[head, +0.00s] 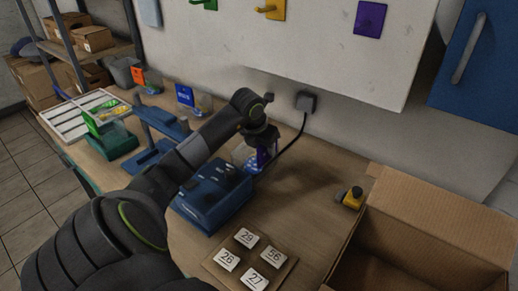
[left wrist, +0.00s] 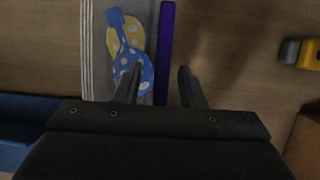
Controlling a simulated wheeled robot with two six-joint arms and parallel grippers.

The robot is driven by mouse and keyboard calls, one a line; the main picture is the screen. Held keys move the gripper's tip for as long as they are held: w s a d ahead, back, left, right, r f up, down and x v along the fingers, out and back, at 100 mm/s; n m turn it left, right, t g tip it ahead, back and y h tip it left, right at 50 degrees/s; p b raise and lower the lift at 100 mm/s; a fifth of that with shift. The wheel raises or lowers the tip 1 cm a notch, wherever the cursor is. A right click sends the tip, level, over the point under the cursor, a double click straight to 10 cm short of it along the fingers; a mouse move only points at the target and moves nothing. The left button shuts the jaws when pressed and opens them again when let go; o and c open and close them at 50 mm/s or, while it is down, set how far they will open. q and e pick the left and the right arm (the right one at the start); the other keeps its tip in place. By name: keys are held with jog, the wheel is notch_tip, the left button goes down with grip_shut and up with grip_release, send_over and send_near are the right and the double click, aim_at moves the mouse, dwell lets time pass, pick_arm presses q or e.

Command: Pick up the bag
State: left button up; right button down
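My left gripper (left wrist: 158,80) is open. Its fingers appear on either side of the purple strip, the left one overlapping the bag in view. I cannot tell whether they touch it. My right gripper is not in view.
A blue machine (head: 212,194) stands below my left arm. A board with number tiles (head: 254,262) lies in front. An open cardboard box (head: 430,235) and a small yellow-black object (head: 350,196) are at right. Other bags with orange and blue cards (head: 186,95) stand further left.

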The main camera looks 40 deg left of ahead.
pick_arm(q)
grip_shut()
dwell(0.3)
